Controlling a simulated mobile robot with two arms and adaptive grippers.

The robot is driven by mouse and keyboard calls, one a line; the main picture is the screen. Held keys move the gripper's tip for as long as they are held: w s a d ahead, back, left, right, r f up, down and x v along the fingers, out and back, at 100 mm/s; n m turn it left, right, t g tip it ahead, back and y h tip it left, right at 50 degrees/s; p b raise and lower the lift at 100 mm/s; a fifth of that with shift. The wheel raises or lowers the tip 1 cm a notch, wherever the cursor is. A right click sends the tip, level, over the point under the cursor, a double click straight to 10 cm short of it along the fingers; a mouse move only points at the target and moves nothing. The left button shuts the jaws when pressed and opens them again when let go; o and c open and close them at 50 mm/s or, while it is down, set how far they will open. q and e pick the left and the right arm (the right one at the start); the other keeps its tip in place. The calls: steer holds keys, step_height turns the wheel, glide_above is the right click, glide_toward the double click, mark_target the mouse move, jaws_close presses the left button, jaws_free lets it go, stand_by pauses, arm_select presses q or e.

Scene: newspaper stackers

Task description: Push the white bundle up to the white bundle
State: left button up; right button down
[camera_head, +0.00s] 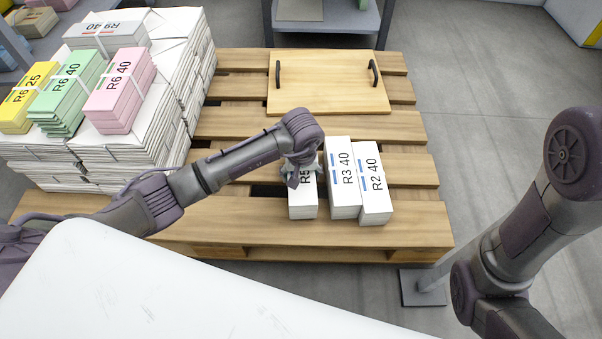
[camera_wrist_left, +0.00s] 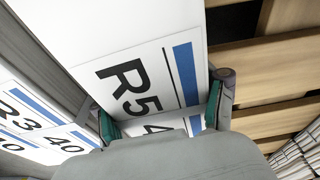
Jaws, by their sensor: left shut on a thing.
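The white R5 bundle (camera_head: 303,207) stands on the wooden pallet (camera_head: 230,232), partly hidden by my left gripper (camera_head: 300,176). My left gripper is shut on it from above; the wrist view shows one finger on each side of the R5 bundle (camera_wrist_left: 160,45). To its right stand the white R3 40 bundle (camera_head: 343,190) and, against that one, the white R2 40 bundle (camera_head: 375,195). A narrow gap seems to lie between R5 and R3. My right arm is at the right, its gripper out of view.
A wooden board with two black handles (camera_head: 325,95) lies at the back of the pallet. Stacked papers (camera_head: 165,110) with yellow, green, pink and grey-white bundles on top fill the left. Pallet slats in front of and behind the white bundles are free.

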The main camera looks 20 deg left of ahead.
arm_select(q)
steer(key=shift+w+f, duration=0.1)
stand_by(0.7)
steer(key=o, duration=1.9)
